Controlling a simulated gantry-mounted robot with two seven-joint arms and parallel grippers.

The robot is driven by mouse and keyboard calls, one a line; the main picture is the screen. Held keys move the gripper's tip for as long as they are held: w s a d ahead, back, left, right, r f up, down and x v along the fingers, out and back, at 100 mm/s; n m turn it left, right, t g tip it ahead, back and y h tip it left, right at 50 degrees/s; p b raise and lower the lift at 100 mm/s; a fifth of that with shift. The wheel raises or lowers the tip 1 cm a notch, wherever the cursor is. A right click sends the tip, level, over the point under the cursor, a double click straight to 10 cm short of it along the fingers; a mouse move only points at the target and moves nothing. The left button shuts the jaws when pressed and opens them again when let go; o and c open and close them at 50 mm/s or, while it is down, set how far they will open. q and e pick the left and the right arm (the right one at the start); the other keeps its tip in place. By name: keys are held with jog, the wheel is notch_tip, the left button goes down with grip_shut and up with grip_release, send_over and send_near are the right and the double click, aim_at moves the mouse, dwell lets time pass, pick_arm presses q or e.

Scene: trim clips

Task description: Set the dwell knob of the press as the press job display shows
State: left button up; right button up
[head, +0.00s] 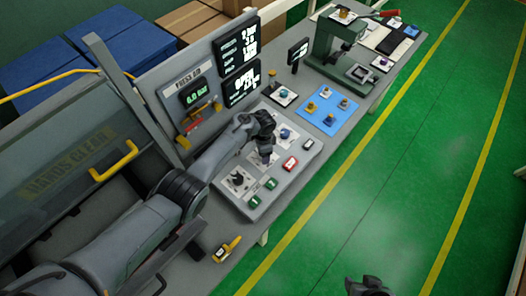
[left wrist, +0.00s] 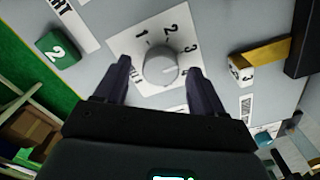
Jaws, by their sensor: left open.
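The dwell knob (left wrist: 161,64) is a round grey knob on a white numbered dial (left wrist: 141,50) in the left wrist view. Its pale pointer line seems to face right, slightly down; the exact mark is hard to read. My left gripper (left wrist: 161,82) is open, its dark fingers on either side of the knob, apart from it. In the head view my left gripper (head: 266,158) is over the press panel (head: 253,214) and hides the knob. My right gripper (head: 366,287) is at the bottom edge.
Green buttons (head: 271,184), a red button (head: 290,163) and a black knob (head: 238,177) are near my left gripper. A blue board with knobs (head: 327,118) and a green press machine (head: 335,45) stand farther along the bench. The green floor (head: 400,170) is clear.

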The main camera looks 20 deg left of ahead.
pick_arm(q)
notch_tip(320, 180, up, 10)
jog(key=p, duration=0.3)
jog(key=shift+r, duration=0.2)
jog(key=shift+s+f, duration=0.1)
